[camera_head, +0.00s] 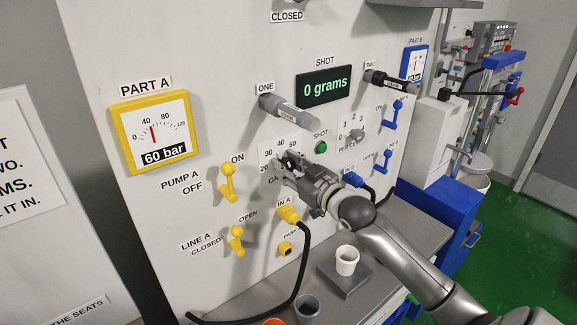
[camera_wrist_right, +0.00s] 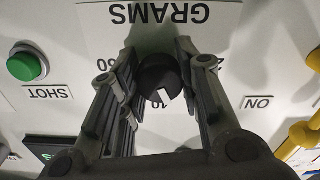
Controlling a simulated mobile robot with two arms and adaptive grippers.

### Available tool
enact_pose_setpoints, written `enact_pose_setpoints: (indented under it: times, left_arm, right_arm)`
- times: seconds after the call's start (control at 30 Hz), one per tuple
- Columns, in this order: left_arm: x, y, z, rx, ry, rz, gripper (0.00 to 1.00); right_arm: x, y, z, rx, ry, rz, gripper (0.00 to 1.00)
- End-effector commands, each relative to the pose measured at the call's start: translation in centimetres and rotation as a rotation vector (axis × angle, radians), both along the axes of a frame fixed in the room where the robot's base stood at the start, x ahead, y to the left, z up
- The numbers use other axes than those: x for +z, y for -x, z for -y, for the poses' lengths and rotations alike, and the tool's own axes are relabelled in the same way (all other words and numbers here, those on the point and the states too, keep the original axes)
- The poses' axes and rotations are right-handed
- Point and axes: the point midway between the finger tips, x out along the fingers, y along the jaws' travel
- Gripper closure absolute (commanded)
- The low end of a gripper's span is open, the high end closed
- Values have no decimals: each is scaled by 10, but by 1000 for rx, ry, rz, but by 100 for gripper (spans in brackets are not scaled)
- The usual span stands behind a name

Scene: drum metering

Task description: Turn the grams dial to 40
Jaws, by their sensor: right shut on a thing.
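The grams dial is a black knob (camera_wrist_right: 160,76) with a white mark, on a pale plate (camera_head: 268,152) of the panel. My right gripper (camera_head: 286,163) reaches the dial and covers much of it in the head view. In the upside-down wrist view, the fingers of my right gripper (camera_wrist_right: 158,68) stand on both sides of the knob, shut on it. The white mark points towards the picture's bottom, slightly right. The numbers near it are partly hidden by the fingers, so I cannot tell the exact reading. The shot display (camera_head: 324,87) reads 0 grams. My left gripper is out of view.
The green shot button (camera_head: 321,147) is close to the dial. Yellow levers (camera_head: 227,183) are on the left, blue levers (camera_head: 391,115) on the right. A yellow plug (camera_head: 289,214) with a black hose is below. A white cup (camera_head: 347,261) stands on a grey block.

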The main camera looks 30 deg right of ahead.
Motion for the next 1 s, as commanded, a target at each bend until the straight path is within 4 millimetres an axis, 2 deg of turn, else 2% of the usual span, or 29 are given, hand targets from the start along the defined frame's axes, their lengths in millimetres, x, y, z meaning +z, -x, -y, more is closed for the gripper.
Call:
enact_pose_setpoints:
  times: [0.17,0.33,0.5,0.8,0.83,0.93,1.0]
  left_arm:
    - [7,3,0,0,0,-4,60]
    - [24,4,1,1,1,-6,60]
    - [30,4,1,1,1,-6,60]
    - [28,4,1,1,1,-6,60]
    - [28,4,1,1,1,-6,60]
    - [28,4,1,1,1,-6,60]
    - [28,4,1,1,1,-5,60]
  right_arm:
    - [3,0,0,0,-56,-3,92]
    - [5,0,0,0,-257,-19,92]
    - [3,0,1,0,-388,-28,92]
    - [2,0,1,1,-398,-26,93]
    - [3,0,1,1,-397,-26,65]
    - [3,0,1,1,-397,-25,52]
    - [3,0,1,1,-396,-25,49]
